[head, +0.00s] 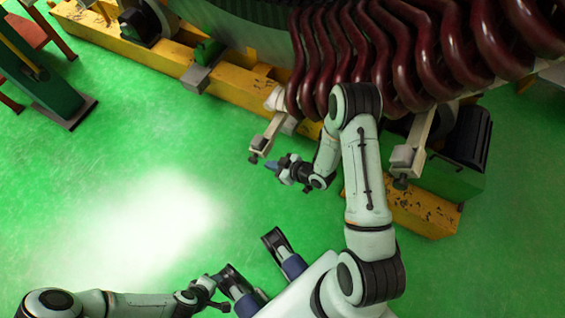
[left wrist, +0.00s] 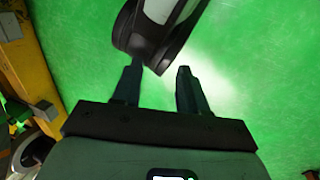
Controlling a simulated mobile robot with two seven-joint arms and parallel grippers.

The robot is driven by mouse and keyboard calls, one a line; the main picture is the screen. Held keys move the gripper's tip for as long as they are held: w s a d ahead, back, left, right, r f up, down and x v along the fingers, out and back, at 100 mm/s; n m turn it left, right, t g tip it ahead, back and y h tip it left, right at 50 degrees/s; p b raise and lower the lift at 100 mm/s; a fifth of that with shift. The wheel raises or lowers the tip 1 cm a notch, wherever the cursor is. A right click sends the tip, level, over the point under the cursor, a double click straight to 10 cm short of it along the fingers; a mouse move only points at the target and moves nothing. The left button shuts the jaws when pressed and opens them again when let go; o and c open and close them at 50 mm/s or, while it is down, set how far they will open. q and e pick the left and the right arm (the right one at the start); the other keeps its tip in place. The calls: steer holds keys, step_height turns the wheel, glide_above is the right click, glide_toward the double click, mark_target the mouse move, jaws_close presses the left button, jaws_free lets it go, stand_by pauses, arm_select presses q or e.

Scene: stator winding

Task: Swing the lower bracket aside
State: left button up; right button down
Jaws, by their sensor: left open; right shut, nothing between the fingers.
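A beige bracket (head: 266,138) with a dark foot sticks out below the left end of the dark red coils. A second beige bracket (head: 414,146) sticks out further right. I cannot tell which one the task calls the lower bracket. My right gripper (head: 272,165) is shut and empty, just below the left bracket's outer end; I cannot tell whether they touch. My left gripper (head: 221,293) is low in the head view, away from both brackets. In the left wrist view its fingers (left wrist: 157,92) are apart, with nothing visibly held.
Dark red coils (head: 370,50) hang over the yellow beam (head: 244,98) at the top. A dark motor-like block (head: 470,137) is at the right. A green stand (head: 45,85) is at the upper left. The green floor (head: 120,170) is open at left.

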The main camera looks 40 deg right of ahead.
mark_target(256, 162)
arm_select(q)
steer(key=shift+w+a+f+t+b, duration=0.15)
steer(key=shift+w+a+f+b, duration=0.15)
steer(key=shift+w, duration=0.2)
steer(key=shift+w+a+f+t+b, duration=0.15)
steer(key=shift+w+a+f+b, duration=0.05)
steer(key=shift+w+f, duration=0.25)
arm_select(e)
steer(key=shift+x, duration=2.6)
